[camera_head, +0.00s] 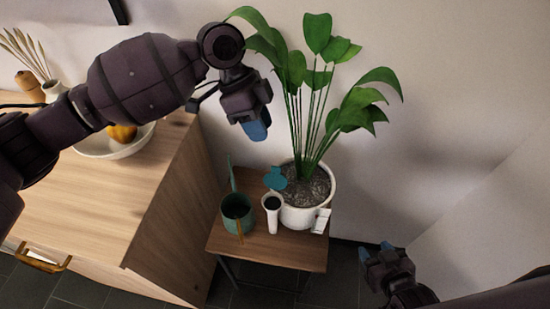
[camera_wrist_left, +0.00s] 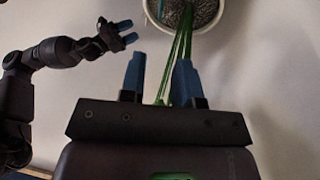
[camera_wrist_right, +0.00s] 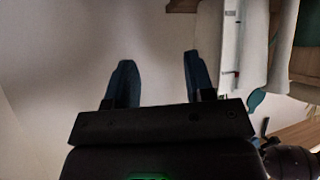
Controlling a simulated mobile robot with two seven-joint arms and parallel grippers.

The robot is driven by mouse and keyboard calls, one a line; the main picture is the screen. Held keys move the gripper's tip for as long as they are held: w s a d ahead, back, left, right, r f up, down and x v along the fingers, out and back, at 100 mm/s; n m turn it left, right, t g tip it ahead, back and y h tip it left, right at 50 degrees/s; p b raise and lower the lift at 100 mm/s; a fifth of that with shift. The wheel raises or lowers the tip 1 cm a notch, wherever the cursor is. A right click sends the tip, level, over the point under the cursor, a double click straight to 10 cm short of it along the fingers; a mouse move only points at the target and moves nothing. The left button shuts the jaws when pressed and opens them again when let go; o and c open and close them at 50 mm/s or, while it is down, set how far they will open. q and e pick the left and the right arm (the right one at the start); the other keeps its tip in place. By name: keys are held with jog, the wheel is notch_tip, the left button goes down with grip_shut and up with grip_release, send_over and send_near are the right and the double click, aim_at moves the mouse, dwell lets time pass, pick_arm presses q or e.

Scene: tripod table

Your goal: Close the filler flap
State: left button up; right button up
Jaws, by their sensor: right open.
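The filler flap is a teal disc-shaped lid (camera_head: 275,178), standing raised above the dark mouth of a white filler tube (camera_head: 272,210) at the front of the white plant pot (camera_head: 300,215). The flap also shows in the right wrist view (camera_wrist_right: 257,100), right of the fingers. My left gripper (camera_head: 256,130) is above and left of the flap, apart from it. Its fingers are spread and empty in the left wrist view (camera_wrist_left: 160,80), with stems beyond them. My right gripper (camera_head: 376,250) is open and empty, low and right of the pot, apart from it.
The pot stands on a small wooden table (camera_head: 265,248), with a green watering can (camera_head: 237,213) to its left. Tall leaves (camera_head: 318,75) rise near my left gripper. A wooden cabinet (camera_head: 165,210) with a bowl (camera_head: 130,147) stands left. Space right of the pot is free.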

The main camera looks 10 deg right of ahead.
pick_arm(q)
jog(key=b, duration=0.1)
send_over(275, 179)
jog(key=w, duration=0.1)
notch_tip(275, 179, down, 8)
jog(key=shift+x, duration=0.9)
jog(key=shift+w+d, duration=0.1)
jog(key=shift+w, duration=0.05)
pick_arm(e)
jog(key=shift+s+a+f, duration=0.1)
jog(key=shift+s+f, duration=0.05)
jog(key=shift+f, duration=0.45)
jog(key=shift+s, duration=0.1)
pick_arm(q)
grip_shut()
pick_arm(e)
jog(key=shift+s+f, duration=0.1)
